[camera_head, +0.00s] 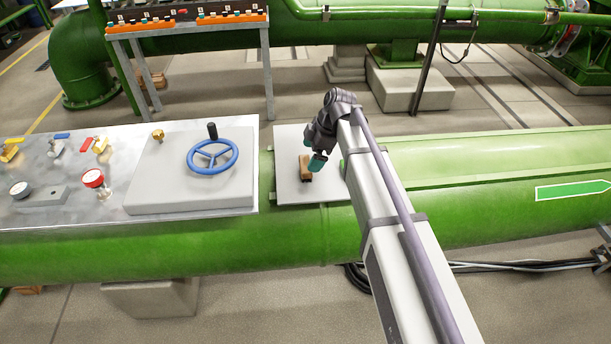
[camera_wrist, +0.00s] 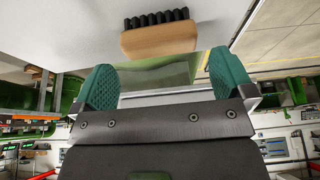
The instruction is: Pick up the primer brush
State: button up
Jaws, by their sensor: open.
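The primer brush (camera_head: 305,168) has a tan wooden block and lies on a light square plate (camera_head: 290,190) on the green pipe. In the wrist view the brush (camera_wrist: 160,41) shows its tan body and a row of black bristles at its far side. My gripper (camera_head: 317,162) is right beside the brush, overlapping its right side in the head view. In the wrist view my gripper (camera_wrist: 164,75) has its two teal fingers spread apart, with nothing held between them. The brush sits just beyond the fingertips, roughly centred between them.
A rack with orange parts (camera_head: 187,22) stands behind. The green pipe (camera_head: 480,175) runs on to the right.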

aim_at(306, 163)
jog(key=b+x, duration=0.5)
jog(key=shift+f, duration=0.15)
jog(key=shift+r, duration=0.25)
jog(key=shift+c, duration=0.2)
jog(key=c, duration=0.6)
